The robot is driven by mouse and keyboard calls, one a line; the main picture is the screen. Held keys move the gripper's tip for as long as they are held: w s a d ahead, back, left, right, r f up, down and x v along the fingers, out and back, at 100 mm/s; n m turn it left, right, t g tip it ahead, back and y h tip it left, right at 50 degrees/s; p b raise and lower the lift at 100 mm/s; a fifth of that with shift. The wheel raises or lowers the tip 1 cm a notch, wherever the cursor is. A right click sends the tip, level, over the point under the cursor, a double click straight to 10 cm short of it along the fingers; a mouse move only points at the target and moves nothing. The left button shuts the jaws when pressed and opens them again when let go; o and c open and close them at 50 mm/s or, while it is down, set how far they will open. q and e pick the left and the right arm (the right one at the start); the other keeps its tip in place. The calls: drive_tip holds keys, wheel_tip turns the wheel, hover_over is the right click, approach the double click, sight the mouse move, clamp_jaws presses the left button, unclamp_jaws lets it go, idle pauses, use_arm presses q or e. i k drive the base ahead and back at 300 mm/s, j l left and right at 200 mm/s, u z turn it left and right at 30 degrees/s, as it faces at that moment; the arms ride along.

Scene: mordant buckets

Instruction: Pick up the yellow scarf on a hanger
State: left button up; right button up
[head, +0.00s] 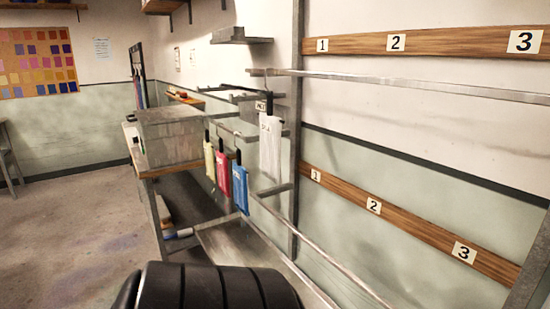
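The yellow scarf (209,160) hangs from a black hanger at the left end of a short row, left of the middle of the head view. A pink scarf (223,171) hangs just to its right and nearer, and a blue scarf (240,188) hangs nearer still. The yellow scarf looks narrow and hangs straight down, apart from any gripper. Neither my left nor my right gripper shows in this view.
A white labelled cloth (270,146) hangs right of the scarves. A grey box (170,137) stands on a bench behind them. Metal rails (420,84) and numbered wooden boards (430,40) line the right wall. The floor (70,225) at left is clear.

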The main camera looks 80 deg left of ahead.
sight(210, 162)
drive_tip(key=u, duration=2.95)
drive_tip(key=z, duration=3.55)
drive_tip(key=j+u, duration=0.2)
drive_tip(key=u, duration=0.15)
drive_tip(key=k+j+u, duration=0.1)
drive_tip(key=u, duration=0.3)
drive_tip(key=j+u, duration=0.5)
drive_tip(key=j, duration=0.25)
drive_tip(key=i+j+u, duration=0.15)
drive_tip(key=j, duration=0.3)
drive_tip(key=j+u, duration=0.1)
drive_tip(key=j, duration=0.3)
drive_tip(key=i+j+u, duration=0.15)
drive_tip(key=j, duration=0.25)
drive_tip(key=i+j+u, duration=0.15)
drive_tip(key=j, duration=0.25)
drive_tip(key=k, duration=0.05)
